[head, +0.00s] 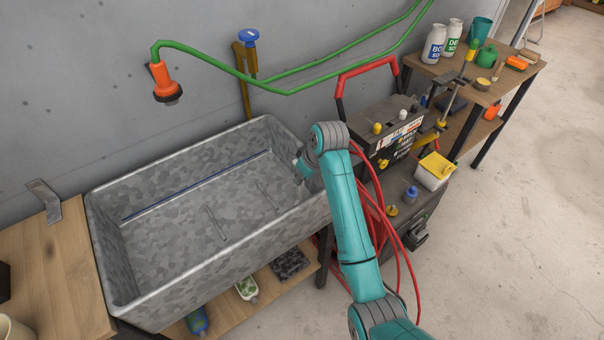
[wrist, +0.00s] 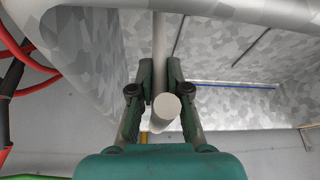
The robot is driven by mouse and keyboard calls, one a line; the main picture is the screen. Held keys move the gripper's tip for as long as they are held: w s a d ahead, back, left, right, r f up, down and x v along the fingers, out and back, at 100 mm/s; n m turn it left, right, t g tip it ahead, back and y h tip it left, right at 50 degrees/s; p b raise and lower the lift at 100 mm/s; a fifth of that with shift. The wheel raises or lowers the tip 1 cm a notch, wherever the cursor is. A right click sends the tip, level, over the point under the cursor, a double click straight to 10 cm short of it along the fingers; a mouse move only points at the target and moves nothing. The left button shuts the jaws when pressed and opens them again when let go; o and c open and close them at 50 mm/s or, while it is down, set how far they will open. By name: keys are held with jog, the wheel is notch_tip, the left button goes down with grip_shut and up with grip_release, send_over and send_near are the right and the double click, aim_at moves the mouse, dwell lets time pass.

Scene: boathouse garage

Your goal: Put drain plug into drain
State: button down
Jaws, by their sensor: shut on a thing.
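My gripper (wrist: 158,80) is shut on a pale grey rod with a round end (wrist: 166,112), which I take to be the drain plug. The rod runs away from the wrist camera, and its far end is not clear. In the head view my wrist hides the fingers and the held thing, at the right end of the grey mottled sink (head: 160,293). The sink's wall and floor also show in the wrist view (wrist: 225,65). I cannot make out the drain opening in either view.
An orange shower head (head: 164,84) on a green hose hangs above the sink. A black battery box (head: 390,125) and red cables (head: 384,225) are close to my arm on the right. A wooden bench (head: 55,265) adjoins the sink's left. Bottles stand on the right shelf (head: 445,67).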

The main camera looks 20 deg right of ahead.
jog(key=shift+f, duration=0.3)
dwell(0.5)
jog(key=c, duration=1.1)
grip_release()
jog(key=shift+o, duration=0.2)
jog(key=v, duration=0.7)
jog(key=shift+r, duration=0.2)
jog(key=shift+s, duration=0.15)
